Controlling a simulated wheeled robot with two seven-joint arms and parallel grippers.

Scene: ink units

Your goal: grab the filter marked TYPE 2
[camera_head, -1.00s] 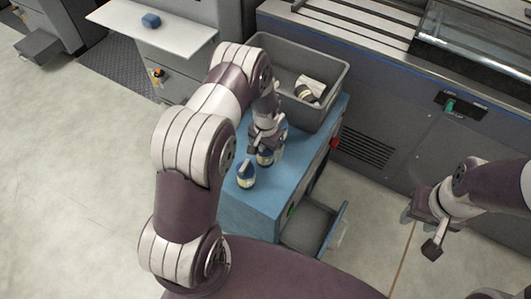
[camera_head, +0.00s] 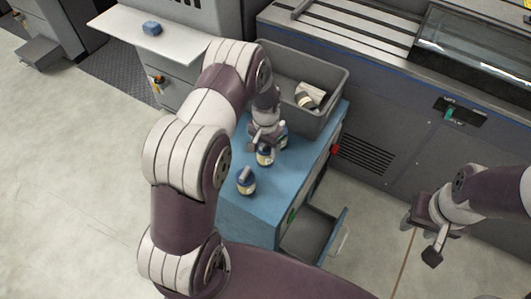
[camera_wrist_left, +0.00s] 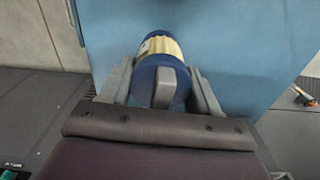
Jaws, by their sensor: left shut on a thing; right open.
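Several small filters with dark blue ends and pale label bands stand on the blue cabinet top (camera_head: 290,178). The nearest filter (camera_head: 246,181) stands apart from my left gripper. My left gripper (camera_head: 264,143) is shut on a filter, which appears to be the middle one (camera_head: 264,157). In the left wrist view the held filter (camera_wrist_left: 160,48) lies between the two fingers (camera_wrist_left: 162,92), with its blue end and grey tab towards me. Another filter (camera_head: 283,136) is partly hidden behind the gripper. No TYPE marking is legible. My right gripper (camera_head: 424,238) is open and empty, away from the cabinet.
A grey bin (camera_head: 336,92) with a pale-labelled item (camera_head: 309,95) stands behind the filters. An open drawer (camera_head: 312,235) juts from the cabinet. A large grey machine (camera_head: 385,125) runs behind. A blue block (camera_head: 151,28) lies on a white shelf (camera_head: 178,42).

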